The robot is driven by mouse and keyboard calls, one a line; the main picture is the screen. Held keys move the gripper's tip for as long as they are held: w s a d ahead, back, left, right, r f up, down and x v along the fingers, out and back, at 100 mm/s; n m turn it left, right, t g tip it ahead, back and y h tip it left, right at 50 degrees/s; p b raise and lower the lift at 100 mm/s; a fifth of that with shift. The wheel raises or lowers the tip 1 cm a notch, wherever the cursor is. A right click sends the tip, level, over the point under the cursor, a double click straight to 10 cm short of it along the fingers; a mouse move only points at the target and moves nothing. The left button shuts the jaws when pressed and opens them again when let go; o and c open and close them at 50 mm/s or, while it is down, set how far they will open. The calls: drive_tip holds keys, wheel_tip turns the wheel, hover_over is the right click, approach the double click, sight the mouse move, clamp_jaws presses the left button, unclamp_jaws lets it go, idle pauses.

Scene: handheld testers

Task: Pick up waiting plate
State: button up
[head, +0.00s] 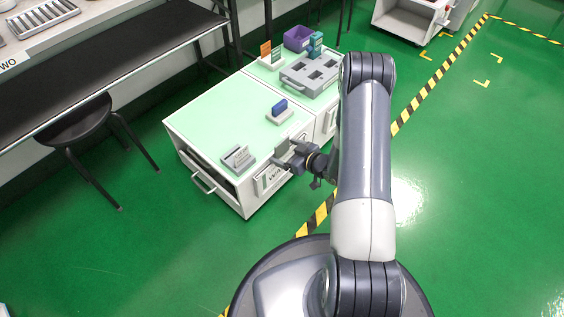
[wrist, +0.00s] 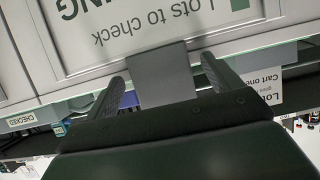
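The waiting plate is a white sign reading "Lots to check" (wrist: 150,38) under large letters ending in "ING", upside down in the wrist view. In the head view it is on the front face of the white cart, partly hidden by my gripper. A grey tab (wrist: 162,76) projects from its edge. My gripper (wrist: 165,85) is open, with one dark finger on each side of the tab and a small gap showing at each side. In the head view my gripper (head: 288,158) is at the cart's front edge. Finger contact with the tab is not visible.
A stool (head: 80,125) stands left.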

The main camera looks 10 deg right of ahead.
drive_tip(key=c, duration=1.3)
drive_tip(key=shift+c, duration=0.2)
